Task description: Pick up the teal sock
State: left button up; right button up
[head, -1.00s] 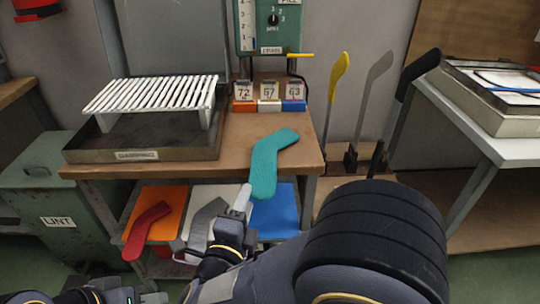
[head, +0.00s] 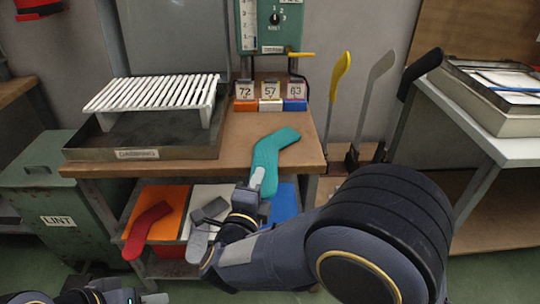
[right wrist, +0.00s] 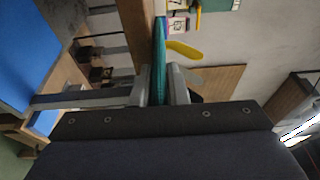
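The teal sock (head: 277,150) lies on the wooden table, its toe toward the back right and its lower end hanging over the front edge. My right gripper (head: 258,179) is at that lower end in the head view. In the right wrist view the sock (right wrist: 159,60) stands edge-on between the two fingers of the right gripper (right wrist: 160,85). The fingers are apart, with a narrow gap visible beside the sock, so it looks straddled rather than clamped. My left gripper (head: 152,298) is only partly in view at the bottom left; its fingers are cut off.
A white slatted rack (head: 150,94) stands in a dark tray (head: 75,152) on the table's left. Below are a red sock (head: 148,228) on an orange panel, a grey sock (head: 200,238) and a blue panel (head: 284,203). Yellow, grey and black boards stand at the right.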

jog(key=shift+c, duration=0.9)
jog(key=shift+r, duration=0.15)
